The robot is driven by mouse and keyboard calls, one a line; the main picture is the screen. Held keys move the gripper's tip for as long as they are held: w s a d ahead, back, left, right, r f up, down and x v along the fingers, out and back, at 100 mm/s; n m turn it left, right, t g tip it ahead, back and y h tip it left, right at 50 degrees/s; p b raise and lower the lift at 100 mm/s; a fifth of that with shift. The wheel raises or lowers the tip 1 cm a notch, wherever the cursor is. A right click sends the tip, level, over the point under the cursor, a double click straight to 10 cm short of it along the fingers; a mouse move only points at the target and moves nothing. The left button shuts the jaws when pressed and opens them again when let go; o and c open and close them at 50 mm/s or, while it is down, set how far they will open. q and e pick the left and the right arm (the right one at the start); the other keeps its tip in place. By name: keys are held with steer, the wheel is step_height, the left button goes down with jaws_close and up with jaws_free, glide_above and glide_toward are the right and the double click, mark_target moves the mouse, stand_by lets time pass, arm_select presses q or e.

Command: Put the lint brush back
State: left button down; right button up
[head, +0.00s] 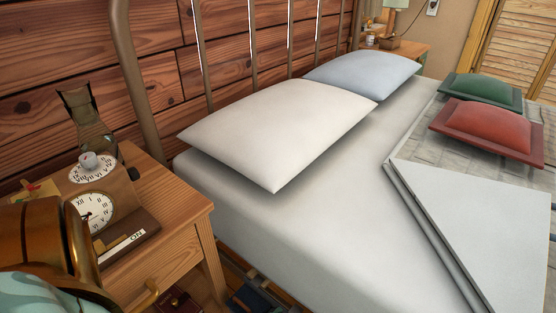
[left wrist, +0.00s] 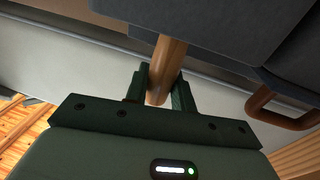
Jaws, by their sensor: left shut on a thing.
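In the left wrist view my left gripper (left wrist: 160,82) is shut on a round brown wooden handle (left wrist: 168,52), which looks like the handle of the lint brush. Its dark fingers press on the handle from both sides. The handle runs up to a dark grey block-like part (left wrist: 205,18) at the top edge; I cannot tell whether this is the brush head or something behind it. Neither gripper nor the brush can be made out in the head view. My right gripper is in neither view.
A brown loop handle (left wrist: 285,112) on a dark grey thing is close at the right of the wrist view. The head view shows the bed (head: 340,180) and a wooden nightstand (head: 175,225) with dial clocks and a glass vessel (head: 90,120). Dark things lie under the bed (head: 255,298).

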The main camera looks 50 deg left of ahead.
arm_select(q)
steer(key=shift+f, duration=0.3)
steer(key=c, duration=1.1)
jaws_free()
steer(key=s+d, duration=0.1)
steer(key=s, duration=1.5)
steer(key=shift+s+d+f, duration=0.15)
steer(key=shift+d+f, duration=0.05)
steer(key=shift+f, duration=0.15)
